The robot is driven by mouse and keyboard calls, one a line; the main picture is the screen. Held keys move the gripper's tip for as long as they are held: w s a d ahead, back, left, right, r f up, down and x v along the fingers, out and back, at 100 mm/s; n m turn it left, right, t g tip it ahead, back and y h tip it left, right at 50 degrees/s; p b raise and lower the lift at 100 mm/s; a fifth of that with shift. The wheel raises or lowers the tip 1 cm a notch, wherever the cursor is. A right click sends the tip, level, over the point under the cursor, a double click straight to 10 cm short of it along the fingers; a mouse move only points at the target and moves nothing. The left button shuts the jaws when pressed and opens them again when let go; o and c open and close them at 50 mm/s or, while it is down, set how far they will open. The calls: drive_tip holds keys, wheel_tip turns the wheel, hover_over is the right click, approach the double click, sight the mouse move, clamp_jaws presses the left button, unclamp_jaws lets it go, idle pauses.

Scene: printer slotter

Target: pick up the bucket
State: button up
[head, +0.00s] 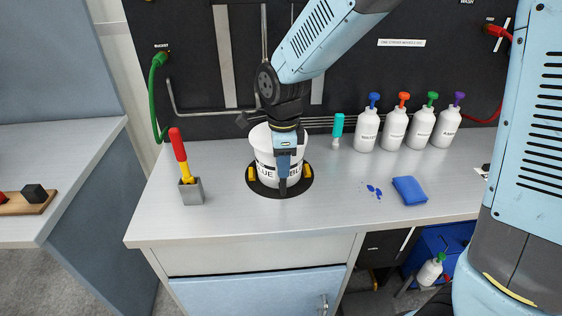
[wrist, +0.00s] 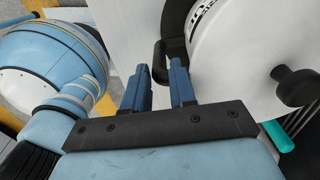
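The bucket (head: 262,147) is a white round tub with black lettering, upright on a black round pad (head: 268,190) on the workbench. My gripper (head: 283,186) points down in front of the bucket in the head view and covers part of its lettering. In the wrist view the white bucket (wrist: 240,50) fills the upper right, with a dark knob (wrist: 295,86) sticking out of its side. Contact with the bucket cannot be told.
Yellow blocks (head: 308,171) flank the bucket. A grey holder (head: 191,191) with a red-handled tool stands left. Several white bottles (head: 394,129) with coloured caps stand back right. A blue sponge (head: 409,190) lies right near blue spots. A black panel (head: 190,60) rises behind. The bench's front left is clear.

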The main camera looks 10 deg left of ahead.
sight(283, 195)
drive_tip(key=shift+f, duration=1.5)
clamp_jaws()
drive_tip(key=shift+w+r, duration=0.1)
